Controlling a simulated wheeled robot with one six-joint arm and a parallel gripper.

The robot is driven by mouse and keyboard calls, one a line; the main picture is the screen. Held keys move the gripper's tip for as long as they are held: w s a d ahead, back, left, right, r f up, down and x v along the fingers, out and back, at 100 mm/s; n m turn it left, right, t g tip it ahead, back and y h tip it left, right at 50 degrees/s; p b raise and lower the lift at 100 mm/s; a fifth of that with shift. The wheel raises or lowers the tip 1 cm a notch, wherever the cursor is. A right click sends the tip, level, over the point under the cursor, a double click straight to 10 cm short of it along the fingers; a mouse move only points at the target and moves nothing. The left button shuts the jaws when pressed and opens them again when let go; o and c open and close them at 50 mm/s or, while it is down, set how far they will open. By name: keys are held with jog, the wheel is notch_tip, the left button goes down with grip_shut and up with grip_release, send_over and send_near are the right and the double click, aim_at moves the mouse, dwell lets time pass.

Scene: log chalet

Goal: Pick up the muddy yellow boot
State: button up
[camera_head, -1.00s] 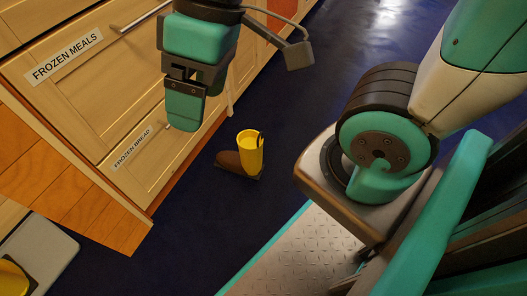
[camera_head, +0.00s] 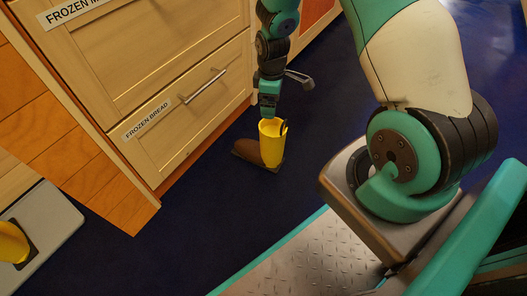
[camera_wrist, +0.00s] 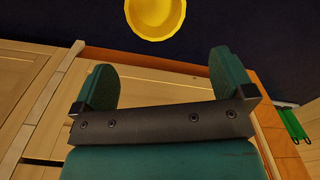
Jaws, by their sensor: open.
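The muddy yellow boot (camera_head: 273,140) stands upright on the dark blue floor. Its shaft is yellow, and its foot is brown, pointing left toward the drawers. In the wrist view its round yellow opening (camera_wrist: 155,14) shows at the top edge, beyond the fingertips and partly cut off. My gripper (camera_head: 269,110) is just above and behind the boot's top in the head view; whether it touches cannot be told there. In the wrist view my gripper (camera_wrist: 164,72) has its two green fingers wide apart with nothing between them.
Wooden drawers, one labelled FROZEN BREAD (camera_head: 185,110) with a metal handle (camera_head: 205,86), stand close to the left of the boot. A grey tray (camera_head: 62,215) with another yellow object (camera_head: 11,242) lies at the lower left. The floor in front of the boot is clear.

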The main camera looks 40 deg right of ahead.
aim_at(271, 126)
notch_tip(271, 126, down, 10)
jog(key=b, duration=0.5)
jog(key=shift+r, duration=0.15)
jog(key=f+b, duration=0.5)
jog(key=shift+w+d+f, duration=0.15)
jog(key=shift+d+f, duration=0.05)
jog(key=shift+d, duration=0.05)
jog(key=shift+r, duration=0.15)
jog(key=c, duration=1.6)
jog(key=shift+c, duration=0.2)
